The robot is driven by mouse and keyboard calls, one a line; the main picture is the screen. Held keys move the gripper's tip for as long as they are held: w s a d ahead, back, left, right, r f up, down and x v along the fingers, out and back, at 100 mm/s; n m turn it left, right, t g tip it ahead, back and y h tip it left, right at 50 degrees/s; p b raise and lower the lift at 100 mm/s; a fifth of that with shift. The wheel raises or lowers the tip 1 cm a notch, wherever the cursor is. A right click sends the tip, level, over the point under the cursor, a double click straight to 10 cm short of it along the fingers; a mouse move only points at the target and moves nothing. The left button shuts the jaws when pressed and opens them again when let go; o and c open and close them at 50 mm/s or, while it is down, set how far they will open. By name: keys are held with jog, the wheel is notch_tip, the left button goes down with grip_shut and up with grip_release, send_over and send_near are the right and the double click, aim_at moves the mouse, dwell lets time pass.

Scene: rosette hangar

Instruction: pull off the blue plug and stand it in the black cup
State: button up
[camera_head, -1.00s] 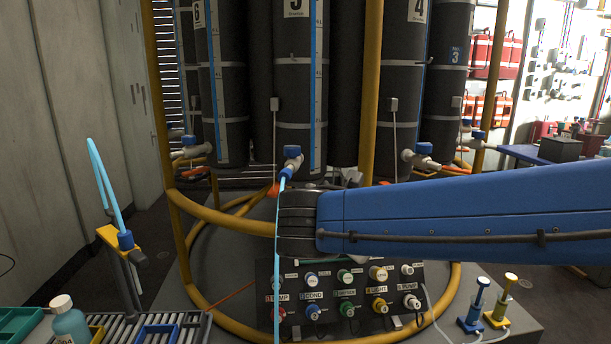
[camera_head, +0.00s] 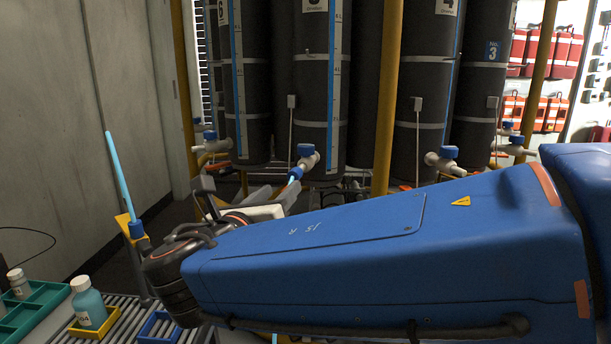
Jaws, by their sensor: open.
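A blue plug (camera_head: 296,173) sits on the white and blue valve (camera_head: 307,158) at the foot of the middle dark column. A light-blue hose runs down from it, mostly hidden behind my arm. My gripper (camera_head: 276,189) is open, its grey fingers just below and left of the plug. Whether they touch plug or hose I cannot tell. Another blue fitting (camera_head: 137,229) sits in a yellow holder on a post at left, with a light-blue tube (camera_head: 119,178) rising from it. I cannot make out a black cup.
My blue arm hides the lower centre and right, including the connector panel. At lower left are a green tray (camera_head: 42,306), a teal bottle (camera_head: 88,304) in a yellow tray, and a blue tray (camera_head: 158,327) on rollers. Yellow frame posts (camera_head: 387,100) stand around the columns.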

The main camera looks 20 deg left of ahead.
aim_at(292, 177)
dwell(0.4)
jog(key=shift+w, duration=4.45)
jog(key=shift+c, duration=0.5)
grip_shut()
jog(key=s, duration=0.6)
